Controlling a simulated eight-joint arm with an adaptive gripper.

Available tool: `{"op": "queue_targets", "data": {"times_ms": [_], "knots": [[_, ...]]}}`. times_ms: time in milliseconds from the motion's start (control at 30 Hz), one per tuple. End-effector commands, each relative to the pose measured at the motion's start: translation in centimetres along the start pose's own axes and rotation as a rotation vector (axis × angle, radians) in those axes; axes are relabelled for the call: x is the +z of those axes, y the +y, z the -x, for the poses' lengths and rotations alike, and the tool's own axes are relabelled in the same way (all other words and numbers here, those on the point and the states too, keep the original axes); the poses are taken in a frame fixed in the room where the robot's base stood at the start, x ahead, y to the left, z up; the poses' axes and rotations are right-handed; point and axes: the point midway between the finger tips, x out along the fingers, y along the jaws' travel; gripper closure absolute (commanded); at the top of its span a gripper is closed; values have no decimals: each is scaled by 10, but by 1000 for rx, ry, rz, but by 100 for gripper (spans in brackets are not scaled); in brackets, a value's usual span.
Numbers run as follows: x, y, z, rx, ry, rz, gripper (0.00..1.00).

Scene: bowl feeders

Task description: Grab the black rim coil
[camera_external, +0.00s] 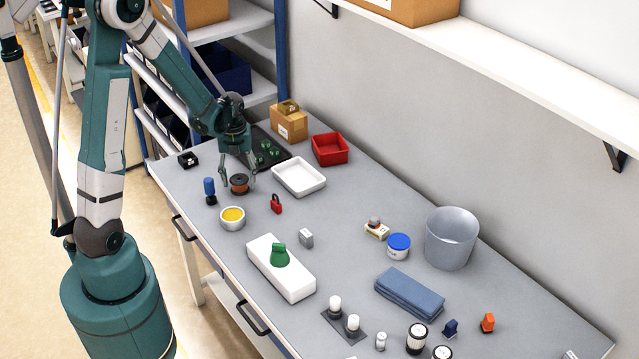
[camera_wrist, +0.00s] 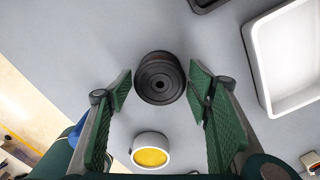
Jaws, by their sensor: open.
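The black rim coil (camera_wrist: 160,78) is a spool with a black round top flange, a centre hole and a brownish-copper side. It stands on the grey table, and in the external view the coil (camera_external: 239,184) shows its copper winding between dark rims. My gripper (camera_wrist: 160,88) is open, with a green-padded finger on each side of the coil in the wrist view. In the external view my gripper (camera_external: 238,180) points down with its fingertips beside the coil. I cannot tell whether the fingers touch it.
A white tray (camera_external: 299,189) lies to the right of the coil. A blue-topped item (camera_external: 209,187), a cup with yellow contents (camera_external: 232,224) and a red padlock (camera_external: 276,207) stand close by. A red bin (camera_external: 330,162) and a cardboard box (camera_external: 289,127) are farther back.

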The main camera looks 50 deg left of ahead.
Motion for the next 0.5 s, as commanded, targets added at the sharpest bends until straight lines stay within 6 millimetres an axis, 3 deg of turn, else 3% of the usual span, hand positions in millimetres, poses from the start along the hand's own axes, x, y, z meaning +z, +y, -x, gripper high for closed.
{"op": "queue_targets", "data": {"times_ms": [500], "knots": [[0,0,-10,0,0,0,50]]}}
